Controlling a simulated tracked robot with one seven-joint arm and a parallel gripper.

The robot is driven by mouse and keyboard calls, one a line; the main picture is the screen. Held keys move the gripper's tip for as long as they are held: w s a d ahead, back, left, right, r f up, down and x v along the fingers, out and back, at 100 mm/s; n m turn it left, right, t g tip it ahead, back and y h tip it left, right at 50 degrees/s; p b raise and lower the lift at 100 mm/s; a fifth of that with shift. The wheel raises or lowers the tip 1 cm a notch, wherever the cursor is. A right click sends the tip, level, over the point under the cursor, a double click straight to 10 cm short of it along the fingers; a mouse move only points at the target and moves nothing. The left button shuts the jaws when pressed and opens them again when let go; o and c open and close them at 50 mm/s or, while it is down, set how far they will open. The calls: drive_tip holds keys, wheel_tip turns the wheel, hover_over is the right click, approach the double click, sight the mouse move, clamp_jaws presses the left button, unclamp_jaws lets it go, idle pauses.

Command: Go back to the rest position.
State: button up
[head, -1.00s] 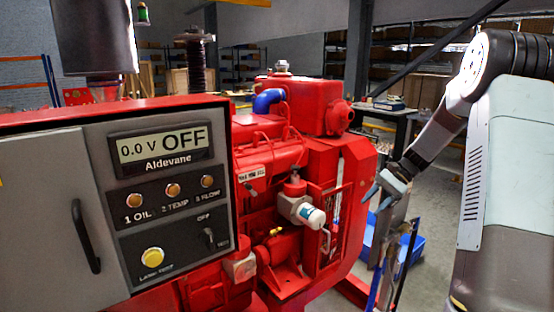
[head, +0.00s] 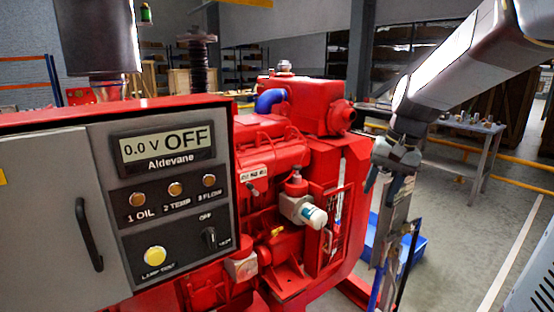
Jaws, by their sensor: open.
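My gripper (head: 378,188) is to the right of the red diesel pumpset (head: 285,150) in the head view. Its fingers point downward, apart and empty. My arm comes in from the upper right. The gripper appears clear of the engine, in front of a narrow upright stand in the picture; the depth between them is hard to tell. The grey control panel (head: 60,195) at the left shows "0.0 V OFF" on its display (head: 165,145).
A blue bin (head: 408,250) sits on the floor behind the stand. A workbench (head: 465,128) with small items stands at the right back, near a yellow rail (head: 505,180). The floor (head: 470,225) at the right is open.

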drive_tip(key=s+r+n+t+h, duration=0.2)
drive_tip(key=s+n+t, duration=0.1)
drive_tip(key=s, duration=1.2)
drive_tip(key=shift+s+a+r+n+t, duration=0.2)
drive_tip(key=shift+s+a+n+t, duration=0.15)
drive_tip(key=shift+t, duration=0.35)
drive_tip(key=shift+w, duration=0.1)
idle(1.1)
